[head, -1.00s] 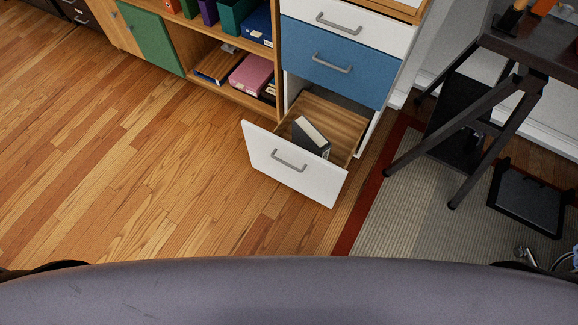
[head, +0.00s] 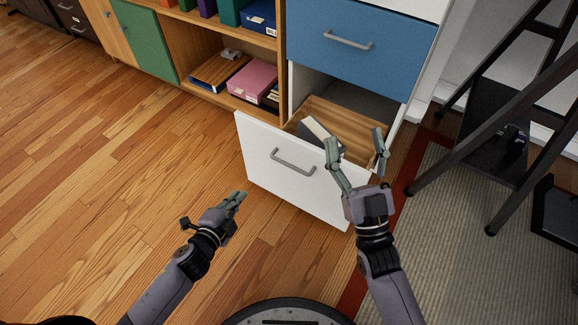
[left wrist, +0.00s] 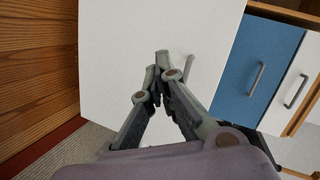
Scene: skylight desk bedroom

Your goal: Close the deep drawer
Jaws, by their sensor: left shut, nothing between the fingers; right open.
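The deep drawer (head: 315,193) at the bottom of the cabinet is pulled out, with a white front and a grey bar handle (head: 291,162). A dark book or box file (head: 313,131) lies in its wooden interior. The drawer's white front (left wrist: 115,60) also fills much of the left wrist view. My left gripper (head: 237,197) is shut and empty, in front of the drawer's left part; in the left wrist view its fingertips (left wrist: 160,62) appear over the front near the handle. My right gripper (head: 356,146) is open and empty, overlapping the drawer's right end in the head view.
Above is a shut blue drawer (head: 385,52). A shelf unit with a pink box (head: 254,80) and a green door (head: 146,42) stands left. The wooden floor in front is clear.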

